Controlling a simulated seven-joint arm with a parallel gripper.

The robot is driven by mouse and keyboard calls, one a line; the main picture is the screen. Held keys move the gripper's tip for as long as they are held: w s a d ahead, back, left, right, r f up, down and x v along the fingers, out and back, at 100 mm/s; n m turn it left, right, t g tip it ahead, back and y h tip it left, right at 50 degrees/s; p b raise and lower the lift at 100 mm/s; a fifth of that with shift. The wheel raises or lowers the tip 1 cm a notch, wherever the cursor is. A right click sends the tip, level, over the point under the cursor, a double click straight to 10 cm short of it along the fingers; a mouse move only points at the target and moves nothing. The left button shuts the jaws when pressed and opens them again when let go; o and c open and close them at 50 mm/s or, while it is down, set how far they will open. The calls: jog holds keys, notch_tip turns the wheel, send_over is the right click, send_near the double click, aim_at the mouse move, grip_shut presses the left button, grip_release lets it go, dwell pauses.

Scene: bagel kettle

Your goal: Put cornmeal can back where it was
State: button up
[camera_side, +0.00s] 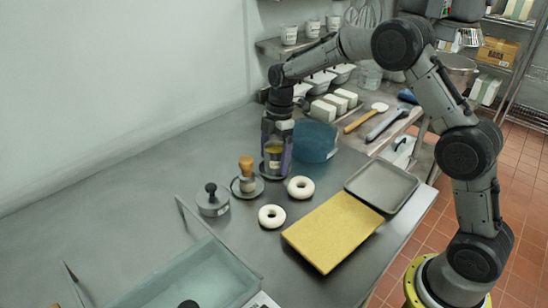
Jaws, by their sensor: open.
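The cornmeal can (273,161), a small container with a yellow band, stands upright at a round dark coaster (265,174) on the steel counter. My gripper (276,158) points straight down over it. Its fingers are open, on either side of the can, and hide part of it. I cannot tell whether a finger touches the can, or whether it sits fully flat on the coaster.
A wooden-handled tool (247,178) on a round base and a grey lidded pot (212,200) stand left. A blue tub (316,141) is close on the right. Two bagels (301,187), a yellow board (332,231) and a grey tray (382,186) lie in front.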

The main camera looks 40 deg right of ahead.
jog(key=r, duration=0.4)
jog(key=d+r, duration=0.1)
jog(key=r, duration=0.7)
jog(key=shift+s+d, duration=0.15)
jog(key=shift+d, duration=0.05)
jog(key=s+a+r+m+t, duration=0.1)
jog(key=s+r+m, duration=0.3)
jog(key=s, duration=0.4)
jog(key=s+r+m+t, duration=0.2)
jog(key=s+r+m, duration=0.1)
jog(key=s, duration=0.4)
jog(key=s+f+m+t, duration=0.1)
jog(key=s+m, duration=0.3)
jog(key=s, duration=0.5)
jog(key=s+f+m+t+h, duration=0.1)
jog(key=s+f+m, duration=0.3)
jog(key=s, duration=0.4)
jog(key=shift+s+a+m, duration=0.3)
jog(key=shift+s+m, duration=0.1)
